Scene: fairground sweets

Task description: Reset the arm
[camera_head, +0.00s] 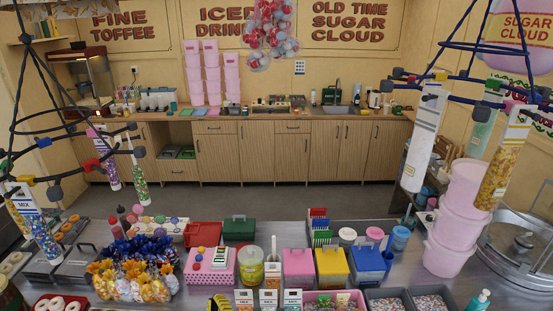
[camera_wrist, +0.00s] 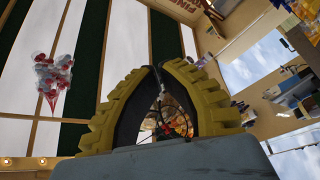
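My gripper (camera_wrist: 156,67) shows large in the wrist view, with two yellow ribbed fingers that have dark inner faces. The fingers arch toward each other and their tips meet at the top. Nothing is held between them; only distant background shows through the gap below the tips. The wrist is tilted, so this view looks up at a striped ceiling. In the head view, a small yellow and black part of my gripper (camera_head: 220,303) shows at the bottom edge, in front of the counter. The rest of my arm is hidden there.
The metal counter (camera_head: 395,225) is crowded with sweets, a pink box (camera_head: 298,264), a yellow box (camera_head: 332,265) and a blue box (camera_head: 369,262). Hanging racks with tubes stand left and right. Pink buckets (camera_head: 450,225) are stacked at right. Floor (camera_head: 270,196) behind the counter is clear.

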